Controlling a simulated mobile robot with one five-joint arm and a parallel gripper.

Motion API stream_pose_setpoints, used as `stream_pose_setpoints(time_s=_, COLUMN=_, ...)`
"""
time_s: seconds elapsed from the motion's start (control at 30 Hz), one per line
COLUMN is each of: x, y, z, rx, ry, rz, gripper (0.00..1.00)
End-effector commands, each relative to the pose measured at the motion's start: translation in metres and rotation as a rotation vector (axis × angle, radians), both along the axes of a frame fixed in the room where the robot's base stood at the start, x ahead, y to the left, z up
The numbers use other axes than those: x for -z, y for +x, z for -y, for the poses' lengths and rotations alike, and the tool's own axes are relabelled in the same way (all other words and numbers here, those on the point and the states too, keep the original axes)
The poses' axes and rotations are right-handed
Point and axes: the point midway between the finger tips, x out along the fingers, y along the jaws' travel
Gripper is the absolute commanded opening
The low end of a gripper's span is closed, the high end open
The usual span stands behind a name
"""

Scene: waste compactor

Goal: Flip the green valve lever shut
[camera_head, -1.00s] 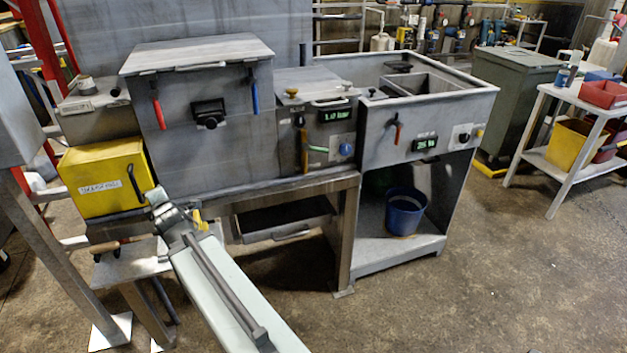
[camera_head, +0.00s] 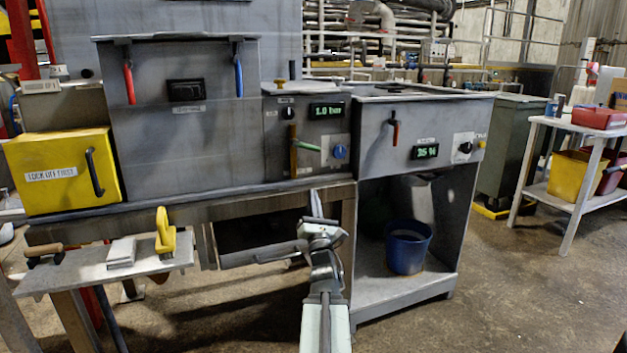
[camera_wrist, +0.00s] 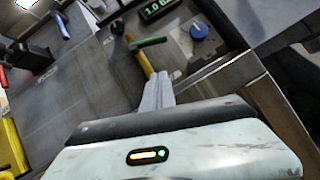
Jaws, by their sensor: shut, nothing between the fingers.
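The green valve lever (camera_head: 307,146) sticks out to the right, roughly level, from an upright brass-coloured pipe (camera_head: 293,158) on the panel below the 1.0 bar display (camera_head: 327,110). My gripper (camera_head: 316,205) is shut and empty. It is below the lever, in front of the bench's front edge. In the wrist view its closed fingers (camera_wrist: 158,88) point up toward the lower end of the pipe. I cannot tell whether they touch it.
A blue knob (camera_head: 340,151) sits just right of the lever. Left are a red handle (camera_head: 129,83), a blue handle (camera_head: 238,75) and a yellow box (camera_head: 63,170). A small shelf (camera_head: 90,271) holds a yellow object (camera_head: 165,231). A blue bucket (camera_head: 407,246) stands lower right.

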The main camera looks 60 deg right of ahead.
Motion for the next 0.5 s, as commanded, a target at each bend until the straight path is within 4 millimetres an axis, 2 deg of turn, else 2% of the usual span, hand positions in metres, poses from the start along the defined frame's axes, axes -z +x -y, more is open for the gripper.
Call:
stream_pose_setpoints(time_s=0.17, x=-0.013, y=0.01, z=0.012, rx=-0.001, ry=0.002, rz=0.001, gripper=0.0)
stream_pose_setpoints(time_s=0.5, x=-0.051, y=0.05, z=0.058, rx=-0.001, ry=0.003, rz=0.001, gripper=0.0)
